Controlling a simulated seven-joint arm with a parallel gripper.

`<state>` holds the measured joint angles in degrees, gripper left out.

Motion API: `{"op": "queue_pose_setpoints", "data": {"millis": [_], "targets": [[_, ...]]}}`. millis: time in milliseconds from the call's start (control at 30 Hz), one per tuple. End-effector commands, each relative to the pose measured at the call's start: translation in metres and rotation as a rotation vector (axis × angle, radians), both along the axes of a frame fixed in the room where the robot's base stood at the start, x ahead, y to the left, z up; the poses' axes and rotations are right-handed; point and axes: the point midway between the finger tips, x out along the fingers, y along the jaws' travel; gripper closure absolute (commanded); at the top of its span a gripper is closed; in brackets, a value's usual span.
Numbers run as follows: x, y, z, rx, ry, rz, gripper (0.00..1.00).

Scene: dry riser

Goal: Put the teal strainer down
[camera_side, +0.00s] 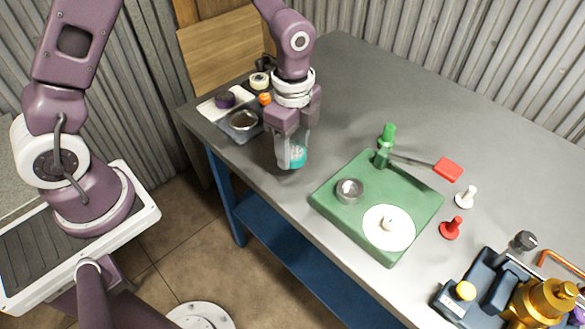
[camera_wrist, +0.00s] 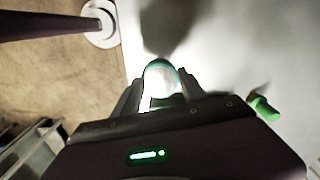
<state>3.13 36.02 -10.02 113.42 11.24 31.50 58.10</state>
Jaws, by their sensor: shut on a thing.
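The teal strainer (camera_side: 297,157) is between the fingers of my gripper (camera_side: 290,158), near the front edge of the grey table in the side view. In the wrist view the strainer (camera_wrist: 162,80) shows as a pale round piece with a teal rim, between the two fingertips of my gripper (camera_wrist: 160,92). My gripper is shut on it and points down. I cannot tell whether the strainer touches the table; bright glare covers the surface around it in the wrist view.
A green board (camera_side: 335,199) with a metal cup (camera_side: 349,190) and a white disc (camera_side: 388,228) lies right of my gripper. A tray (camera_side: 217,106) with small parts is at left. A green-handled post (camera_side: 387,135), red block (camera_side: 448,169) and brass valve (camera_side: 545,300) stand further right.

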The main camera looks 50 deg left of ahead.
Motion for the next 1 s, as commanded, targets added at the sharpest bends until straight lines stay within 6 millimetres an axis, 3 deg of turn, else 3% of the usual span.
{"op": "queue_pose_setpoints", "data": {"millis": [267,700,733,800,833,1000], "targets": [[-0.001,0.0,-0.052,0.001,0.002,0.001,0.92],[0.0,0.0,-0.06,0.0,-0.001,0.001,0.92],[0.0,0.0,-0.06,0.0,-0.001,0.001,0.45],[0.0,0.0,-0.059,0.0,-0.001,0.001,0.31],[0.0,0.0,-0.059,0.0,-0.001,0.001,0.29],[0.0,0.0,-0.059,0.0,-0.001,0.002,0.29]]}}
